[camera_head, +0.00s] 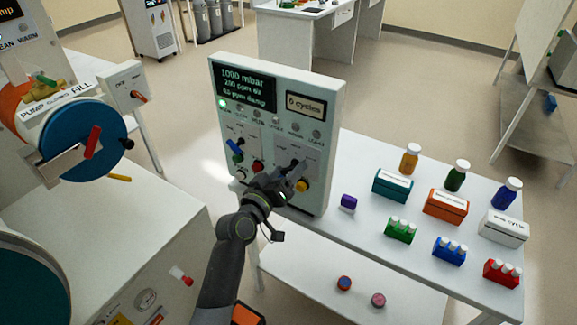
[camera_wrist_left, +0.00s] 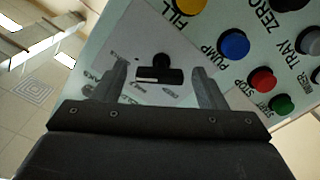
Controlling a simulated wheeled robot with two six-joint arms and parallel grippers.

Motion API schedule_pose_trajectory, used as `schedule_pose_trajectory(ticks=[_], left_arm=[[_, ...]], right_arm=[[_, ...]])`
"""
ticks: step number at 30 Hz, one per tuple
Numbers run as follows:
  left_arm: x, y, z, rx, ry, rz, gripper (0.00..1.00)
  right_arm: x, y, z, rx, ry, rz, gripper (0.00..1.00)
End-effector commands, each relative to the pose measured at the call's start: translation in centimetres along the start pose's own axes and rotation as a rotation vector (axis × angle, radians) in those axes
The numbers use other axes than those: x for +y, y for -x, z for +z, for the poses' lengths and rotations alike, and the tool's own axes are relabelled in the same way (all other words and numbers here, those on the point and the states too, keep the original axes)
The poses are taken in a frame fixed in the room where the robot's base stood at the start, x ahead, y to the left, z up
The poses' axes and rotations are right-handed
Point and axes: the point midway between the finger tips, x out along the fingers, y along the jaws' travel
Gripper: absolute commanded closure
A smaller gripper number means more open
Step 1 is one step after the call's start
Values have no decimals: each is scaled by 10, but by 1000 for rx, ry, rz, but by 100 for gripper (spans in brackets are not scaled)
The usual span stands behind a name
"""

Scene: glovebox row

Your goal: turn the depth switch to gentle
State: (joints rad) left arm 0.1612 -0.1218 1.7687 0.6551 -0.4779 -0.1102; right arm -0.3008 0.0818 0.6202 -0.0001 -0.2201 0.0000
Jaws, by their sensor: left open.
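The upright control panel (camera_head: 327,130) stands on the white table, with a dark display and rows of buttons. A black rotary switch (camera_wrist_left: 158,70) on a pale plate is in the left wrist view; the small print around it is too blurred to read, so I cannot confirm its setting. My left gripper (camera_head: 288,180) is at the panel's lower right part in the head view. In the wrist view its two fingers (camera_wrist_left: 160,84) are spread, one on each side of the switch, with gaps visible. The gripper partly hides the lower panel. My right gripper is not in view.
A yellow button (camera_wrist_left: 190,5), blue button (camera_wrist_left: 233,45) and red button (camera_wrist_left: 262,79) sit close by one finger. Boxes, bottles and vial racks stand on the table right of the panel, including a green rack (camera_head: 400,231).

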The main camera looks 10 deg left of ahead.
Motion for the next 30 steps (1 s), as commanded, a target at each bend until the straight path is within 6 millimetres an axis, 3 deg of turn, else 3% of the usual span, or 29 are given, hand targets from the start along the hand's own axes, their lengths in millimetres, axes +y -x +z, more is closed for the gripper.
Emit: schedule_pose_trajectory(ticks=[6,14,24,30], left_arm=[[0,-11,0,0,0,0,35],[0,-12,0,1,-1,0,35],[0,-11,0,0,0,0,78],[0,-11,0,0,11,-1,79]], right_arm=[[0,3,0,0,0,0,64],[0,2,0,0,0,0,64],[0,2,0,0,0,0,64],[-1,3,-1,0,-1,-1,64]])
